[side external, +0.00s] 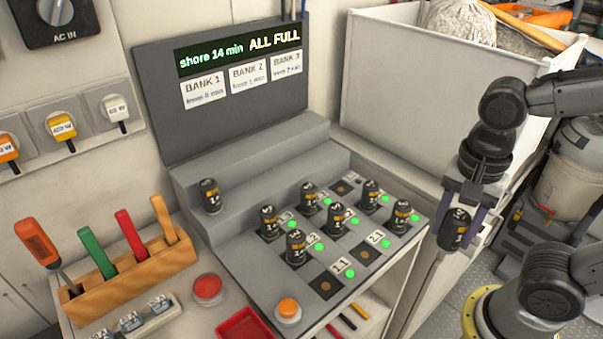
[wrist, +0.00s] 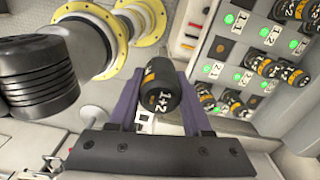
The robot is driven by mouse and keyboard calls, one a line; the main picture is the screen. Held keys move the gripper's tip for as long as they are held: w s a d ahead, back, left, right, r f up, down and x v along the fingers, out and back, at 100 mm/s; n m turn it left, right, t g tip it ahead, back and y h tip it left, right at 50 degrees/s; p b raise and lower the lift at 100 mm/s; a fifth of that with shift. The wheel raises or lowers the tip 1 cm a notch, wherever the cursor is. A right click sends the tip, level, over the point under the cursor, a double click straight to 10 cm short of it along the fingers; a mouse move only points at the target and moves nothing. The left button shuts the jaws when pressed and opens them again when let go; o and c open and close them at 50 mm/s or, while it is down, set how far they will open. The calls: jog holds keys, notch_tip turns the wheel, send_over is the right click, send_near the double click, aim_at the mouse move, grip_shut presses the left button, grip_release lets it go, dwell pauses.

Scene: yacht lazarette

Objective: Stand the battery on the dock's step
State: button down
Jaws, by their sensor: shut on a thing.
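My gripper (side external: 457,222) is shut on a black battery (side external: 453,232) with an orange band, held upright in the air right of the dock. In the wrist view the battery (wrist: 160,88) sits between the purple fingers, its end reading "1+2". The grey dock (side external: 240,248) has a raised step (side external: 272,178) behind its socket deck. One battery (side external: 209,196) stands at the left end of the step; the rest of the step is bare. Several batteries stand in the deck's sockets. Empty sockets show at the back (side external: 341,188), right (side external: 365,255) and front (side external: 325,286), with green lights beside sockets.
The dock's display (side external: 238,52) reads "shore 14 min ALL FULL". A wooden tool rack (side external: 135,272), a red button (side external: 208,289), an orange button (side external: 288,310) and a red tray (side external: 245,327) stand left and front. A white bin (side external: 415,90) rises behind, right of the display.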

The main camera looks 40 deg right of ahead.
dwell(0.5)
jog(key=shift+s+m, duration=0.1)
jog(key=shift+m, duration=0.2)
jog(key=w+a+r+m, duration=0.15)
jog(key=w+r, duration=0.25)
jog(key=w, duration=0.4)
jog(key=w+a+r+m, duration=0.1)
jog(key=w+r+m, duration=0.25)
jog(key=w, duration=0.35)
jog(key=w+a+r+m, duration=0.1)
jog(key=w+r, duration=0.4)
jog(key=w, duration=0.3)
jog(key=w+f+m, duration=0.2)
jog(key=w+f, duration=0.1)
jog(key=w, duration=0.8)
jog(key=shift+w+d+f, duration=0.25)
jog(key=shift+w+f, duration=0.8)
jog(key=shift+f, duration=1.55)
jog(key=shift+w+d+f, duration=0.25)
jog(key=shift+w+f, duration=0.8)
jog(key=shift+f, duration=1.5)
jog(key=shift+w+d+f, duration=0.25)
jog(key=shift+w+f, duration=0.8)
jog(key=shift+f, duration=1.55)
